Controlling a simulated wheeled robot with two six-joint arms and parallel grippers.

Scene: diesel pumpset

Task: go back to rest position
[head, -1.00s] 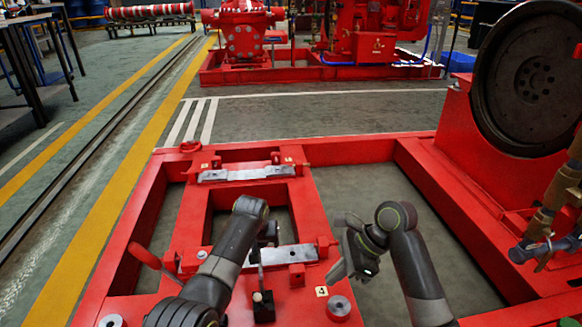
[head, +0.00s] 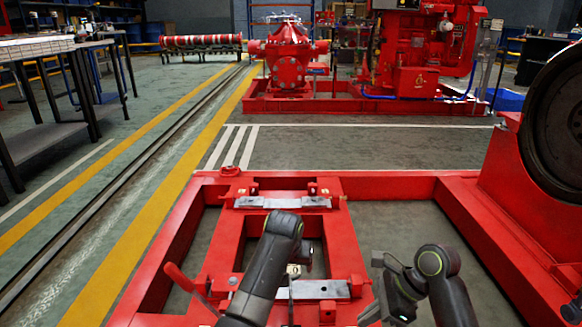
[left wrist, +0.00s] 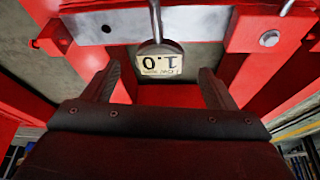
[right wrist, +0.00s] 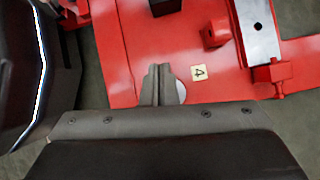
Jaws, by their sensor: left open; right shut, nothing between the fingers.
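My left gripper (left wrist: 158,88) is open, its two dark fingers apart with nothing gripped. In the head view the right gripper (head: 393,293) is low at right of centre, over the frame's right inner opening.
The red base frame (head: 195,230) fills the foreground, with a far metal pad (head: 283,202) and a red lever (head: 180,278) at left. A dark flywheel (head: 555,120) stands at right. Another red pumpset (head: 290,60) is behind. Floor between is clear.

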